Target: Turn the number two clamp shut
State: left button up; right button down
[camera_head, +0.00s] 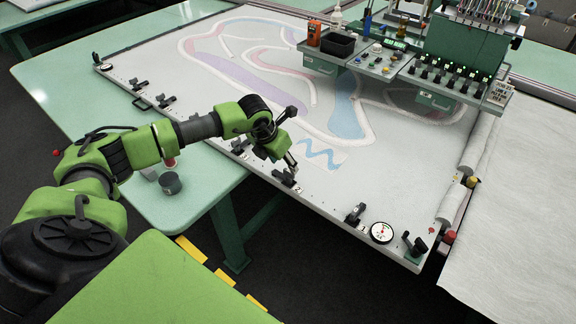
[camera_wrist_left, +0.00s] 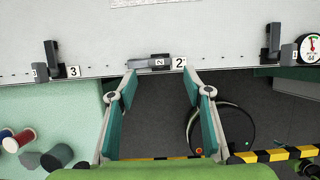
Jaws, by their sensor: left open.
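The number two clamp (camera_wrist_left: 158,61) is a small dark and grey clamp on the near edge of the white frame (camera_wrist_left: 220,63), beside a white label marked 2 (camera_wrist_left: 179,63). Its dark bar lies along the frame edge, unlike the raised-looking handles of its neighbours. In the head view the clamp (camera_head: 284,180) is just below my left gripper (camera_head: 292,164). In the left wrist view my left gripper (camera_wrist_left: 159,77) is open, its fingertips on either side of the clamp and label. Contact cannot be told. My right gripper is not in view.
The number three clamp (camera_wrist_left: 52,60) is to the left; another clamp (camera_wrist_left: 272,42) and a round dial (camera_wrist_left: 309,48) are to the right. A green tufting machine (camera_head: 465,50) stands over the far right. Spools (camera_wrist_left: 59,155) sit on the green table (camera_head: 190,205). Dark floor shows below the frame.

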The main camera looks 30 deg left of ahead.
aim_at(288, 172)
pick_arm(q)
jog(key=x, duration=0.5)
jog(key=shift+p, duration=0.4)
jog(key=shift+w+f, duration=0.1)
jog(key=shift+f, duration=0.25)
jog(key=c, duration=1.1)
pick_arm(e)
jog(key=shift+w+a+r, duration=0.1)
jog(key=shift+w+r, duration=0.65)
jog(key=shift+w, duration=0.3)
